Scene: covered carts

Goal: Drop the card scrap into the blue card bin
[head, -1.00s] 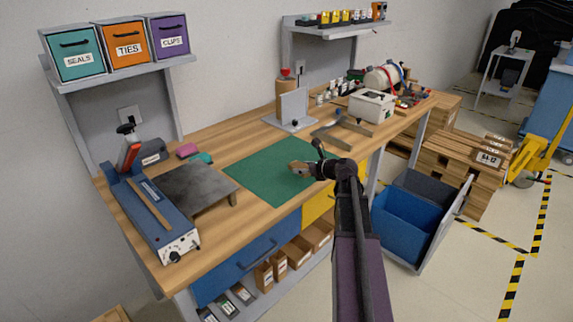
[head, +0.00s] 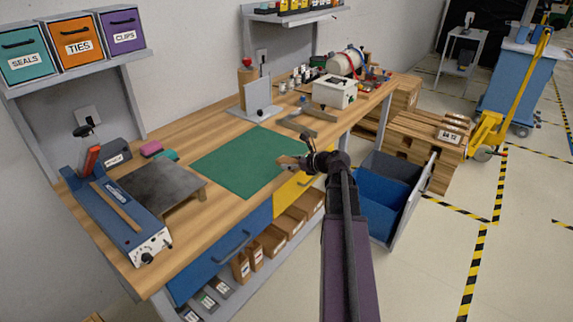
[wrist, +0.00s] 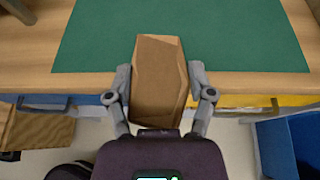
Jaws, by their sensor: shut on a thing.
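The card scrap (wrist: 158,80) is a brown, angular piece of cardboard held between the two fingers of my gripper (wrist: 160,95) in the wrist view. In the head view my gripper (head: 300,163) is shut on the card scrap (head: 287,161) over the front edge of the workbench, by the green mat. The blue card bin (head: 378,220) stands on the floor beyond the bench front, to the right of my gripper, in front of a dark grey bin. Its open top faces up. Part of its blue wall also shows at the right in the wrist view (wrist: 272,150).
The green mat (head: 240,160) lies bare on the bench. A yellow drawer (head: 290,192) and a blue drawer (head: 220,255) are below the front edge. A pale panel (head: 416,203) stands at the bins' right. Stacked wooden pallets (head: 420,150) are behind.

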